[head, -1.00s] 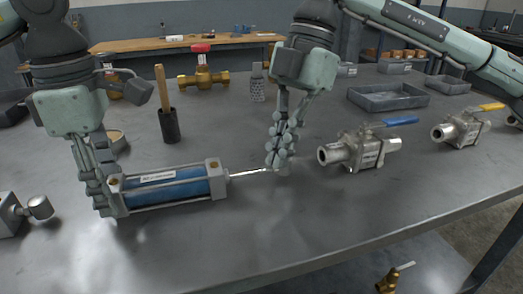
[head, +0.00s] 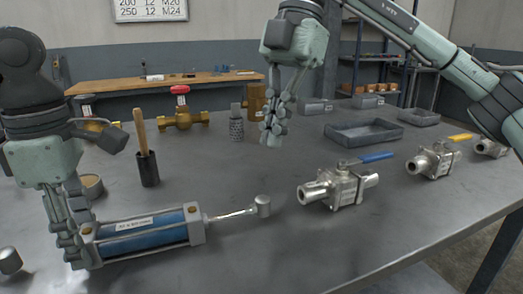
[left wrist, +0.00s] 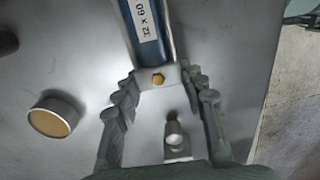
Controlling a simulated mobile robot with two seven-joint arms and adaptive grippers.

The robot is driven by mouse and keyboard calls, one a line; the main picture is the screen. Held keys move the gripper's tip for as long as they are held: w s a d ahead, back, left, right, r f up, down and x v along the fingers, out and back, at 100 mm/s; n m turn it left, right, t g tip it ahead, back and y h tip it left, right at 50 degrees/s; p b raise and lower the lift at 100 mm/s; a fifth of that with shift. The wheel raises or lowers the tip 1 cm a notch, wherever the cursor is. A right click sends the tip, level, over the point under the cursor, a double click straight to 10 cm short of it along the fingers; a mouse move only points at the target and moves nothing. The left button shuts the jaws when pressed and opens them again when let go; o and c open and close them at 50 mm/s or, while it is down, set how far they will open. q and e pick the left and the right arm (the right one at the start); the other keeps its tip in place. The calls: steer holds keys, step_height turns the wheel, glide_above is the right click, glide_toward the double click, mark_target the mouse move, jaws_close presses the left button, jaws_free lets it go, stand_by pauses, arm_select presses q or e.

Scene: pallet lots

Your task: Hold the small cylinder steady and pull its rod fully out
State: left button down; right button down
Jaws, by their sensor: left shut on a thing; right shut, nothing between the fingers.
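The blue cylinder (head: 145,239) with grey end caps lies on the table at the lower left. Its bright rod (head: 230,215) sticks out to the right and ends in a round metal rod end (head: 262,206). My left gripper (head: 80,245) is shut on the cylinder's left end cap. In the left wrist view, the fingers sit on both sides of that cap (left wrist: 162,79), and the blue body with its label (left wrist: 145,18) extends away. My right gripper (head: 272,128) is shut and empty, raised above the table behind the rod end and apart from it.
A steel valve with a blue handle (head: 337,186) stands right of the rod end. A wooden-handled tool (head: 148,166), a brass valve (head: 183,119) and a grey tray (head: 363,136) stand farther back. The table in front of the rod is clear.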

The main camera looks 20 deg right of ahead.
stand_by(0.3)
arm_select(q)
steer(key=c, duration=0.8)
jaws_free()
steer(key=shift+c, duration=0.2)
steer(key=shift+r, duration=0.1)
